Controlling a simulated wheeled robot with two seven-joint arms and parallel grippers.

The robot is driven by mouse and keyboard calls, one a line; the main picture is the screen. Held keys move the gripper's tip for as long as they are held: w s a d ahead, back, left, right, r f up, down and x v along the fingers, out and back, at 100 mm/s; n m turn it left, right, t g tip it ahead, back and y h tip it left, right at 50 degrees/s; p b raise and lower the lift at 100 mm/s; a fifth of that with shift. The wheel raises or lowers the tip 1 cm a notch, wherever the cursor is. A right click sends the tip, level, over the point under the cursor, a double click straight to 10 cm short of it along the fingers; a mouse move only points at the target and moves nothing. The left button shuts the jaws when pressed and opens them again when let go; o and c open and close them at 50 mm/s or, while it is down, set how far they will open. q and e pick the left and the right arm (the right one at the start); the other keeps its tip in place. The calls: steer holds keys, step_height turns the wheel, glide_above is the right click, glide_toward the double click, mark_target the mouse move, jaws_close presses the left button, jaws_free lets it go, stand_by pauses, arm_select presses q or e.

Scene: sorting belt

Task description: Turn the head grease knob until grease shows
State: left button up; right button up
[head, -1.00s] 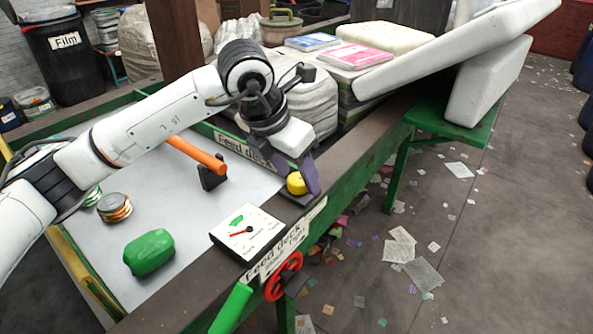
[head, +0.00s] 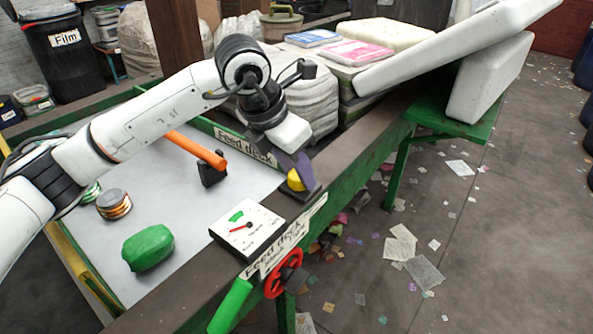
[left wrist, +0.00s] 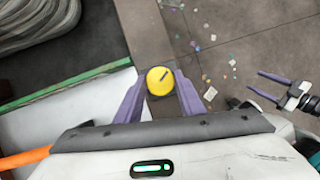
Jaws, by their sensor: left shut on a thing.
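The yellow knob (head: 296,180) sits on a dark base on the brown rail of the feed deck. In the left wrist view the round yellow knob (left wrist: 160,81) has a dark pointer line on its face, slanting to the upper right. My left gripper (head: 299,176) reaches down over it, with a purple finger on either side; its fingers (left wrist: 160,88) are shut on the knob. No grease can be made out around it. My right gripper (left wrist: 257,82) shows at the right of the left wrist view, its purple fingers apart and empty.
A white gauge box (head: 248,229) with a green sector and red needle stands on the rail. A red wheel (head: 283,273) and green handle (head: 231,307) are below. An orange-handled tool (head: 195,150), green lump (head: 148,248) and stacked discs (head: 113,204) lie on the deck.

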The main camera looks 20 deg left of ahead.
arm_select(q)
steer(key=m+b, duration=0.1)
steer(key=m, duration=0.2)
steer(key=shift+w+a+g+h, duration=0.1)
steer(key=shift+g+h, duration=0.3)
steer(key=shift+m+g+h+b, duration=0.3)
steer(key=shift+m+g+h, duration=0.1)
steer(key=shift+m, duration=1)
steer(key=o, duration=1)
steer(key=shift+o, duration=0.2)
steer(key=v, duration=1)
steer(key=shift+r+b, duration=0.25)
steer(key=shift+b, duration=0.05)
